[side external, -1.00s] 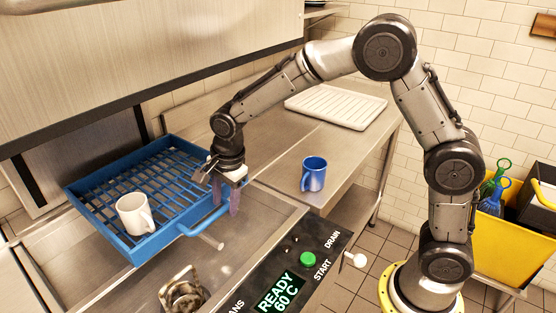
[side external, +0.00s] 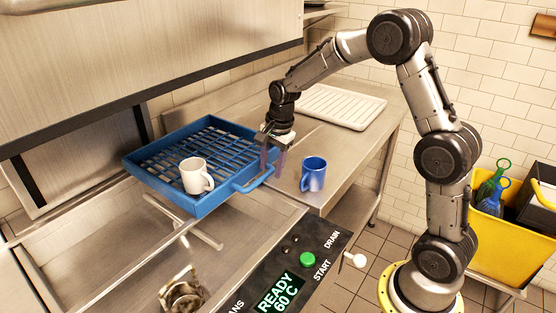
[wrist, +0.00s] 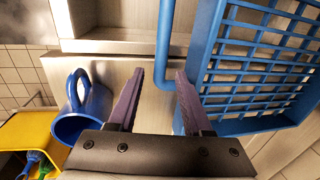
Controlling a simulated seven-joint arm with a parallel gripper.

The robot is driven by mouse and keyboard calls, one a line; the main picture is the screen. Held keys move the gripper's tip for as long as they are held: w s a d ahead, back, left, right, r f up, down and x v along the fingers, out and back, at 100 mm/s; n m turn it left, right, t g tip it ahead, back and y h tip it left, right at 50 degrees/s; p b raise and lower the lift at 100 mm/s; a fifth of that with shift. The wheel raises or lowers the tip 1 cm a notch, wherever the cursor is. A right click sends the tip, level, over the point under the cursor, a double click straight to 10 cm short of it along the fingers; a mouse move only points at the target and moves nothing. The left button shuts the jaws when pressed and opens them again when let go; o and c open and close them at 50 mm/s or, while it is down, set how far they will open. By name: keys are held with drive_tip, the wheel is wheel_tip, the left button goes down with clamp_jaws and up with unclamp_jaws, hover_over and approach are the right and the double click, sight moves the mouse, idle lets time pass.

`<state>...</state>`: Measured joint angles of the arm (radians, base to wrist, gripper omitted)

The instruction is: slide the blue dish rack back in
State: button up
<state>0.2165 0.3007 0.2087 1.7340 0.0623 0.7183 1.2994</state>
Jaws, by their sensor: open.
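The blue dish rack (side external: 168,187) is a slatted tray with raised walls, below the raised machine hood. A white mug (side external: 194,176) stands upright in its near part. Its bar handle (side external: 258,180) sticks out on the right, and shows in the wrist view (wrist: 164,45). My gripper (side external: 270,160) is open and at the handle, with purple fingers pointing down. In the wrist view, the handle bar runs between the open fingers (wrist: 158,78). I cannot tell whether either finger touches it.
A blue mug (side external: 313,174) stands on the steel counter close to the right of my gripper. A white ribbed tray (side external: 335,106) lies farther back. The control panel (side external: 300,268) is in front. A yellow bin (side external: 500,235) stands at the right.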

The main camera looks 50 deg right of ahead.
drive_tip(key=shift+d, duration=1.55)
drive_tip(key=shift+r, duration=0.1)
wheel_tip(320, 180, up, 16)
drive_tip(key=s, duration=0.3)
drive_tip(key=shift+f, duration=0.25)
idle(0.5)
idle(0.4)
